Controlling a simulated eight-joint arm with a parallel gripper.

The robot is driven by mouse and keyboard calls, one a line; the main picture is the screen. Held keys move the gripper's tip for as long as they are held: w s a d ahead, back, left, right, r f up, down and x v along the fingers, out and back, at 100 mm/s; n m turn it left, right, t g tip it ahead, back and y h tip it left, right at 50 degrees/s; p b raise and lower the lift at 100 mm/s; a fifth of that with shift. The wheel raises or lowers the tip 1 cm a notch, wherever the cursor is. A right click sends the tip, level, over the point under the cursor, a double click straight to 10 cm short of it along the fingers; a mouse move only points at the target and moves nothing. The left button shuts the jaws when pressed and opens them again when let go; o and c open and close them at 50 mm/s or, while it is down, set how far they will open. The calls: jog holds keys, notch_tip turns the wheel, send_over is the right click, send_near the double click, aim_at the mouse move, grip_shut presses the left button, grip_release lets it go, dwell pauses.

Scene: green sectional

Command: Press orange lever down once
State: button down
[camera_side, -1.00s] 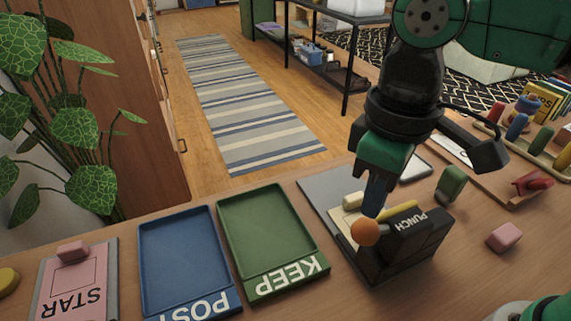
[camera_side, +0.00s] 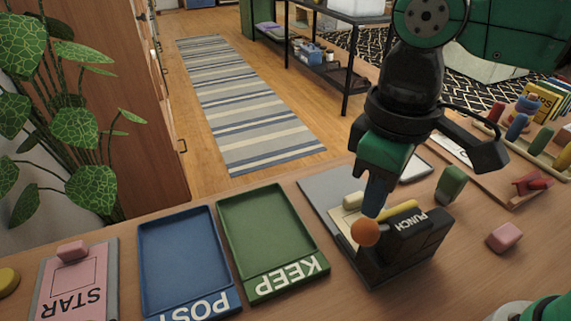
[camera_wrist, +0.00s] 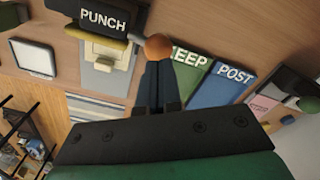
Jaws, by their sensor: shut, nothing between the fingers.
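The black punch (camera_side: 405,250), marked PUNCH, stands on the table. Its lever ends in an orange ball knob (camera_side: 365,232) on the side toward the green tray. My gripper (camera_side: 373,212) is shut and empty, pointing down with its fingertips right at the back of the knob. I cannot tell whether they touch it. In the wrist view the orange knob (camera_wrist: 158,46) sits just past the fingertips (camera_wrist: 157,64), and the punch (camera_wrist: 100,18) is beside it at the upper left. A yellow bar (camera_side: 400,212) lies along the punch, partly behind my fingers.
A green KEEP tray (camera_side: 318,266) and a blue POST tray (camera_side: 146,262) lie left of the punch. A pink block (camera_side: 504,236) and a green block (camera_side: 451,184) stand to the right. A pink STAR card (camera_side: 72,290) is at far left.

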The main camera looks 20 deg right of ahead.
aim_at(363, 225)
jog(key=shift+f, duration=0.1)
jog(key=shift+a+f, duration=0.15)
jog(key=shift+f, duration=1.55)
jog(key=shift+a+f, duration=0.1)
jog(key=shift+f, duration=1.6)
jog(key=shift+r, duration=6.05)
jog(key=w+d+f+m+t, duration=0.2)
jog(key=d+f+m+t, duration=0.1)
jog(key=d, duration=0.4)
jog(key=w+d+f+m+t, duration=0.3)
jog(key=d+f+t, duration=0.1)
jog(key=d, duration=0.4)
jog(key=shift+d+f, duration=0.3)
jog(key=shift+f, duration=0.55)
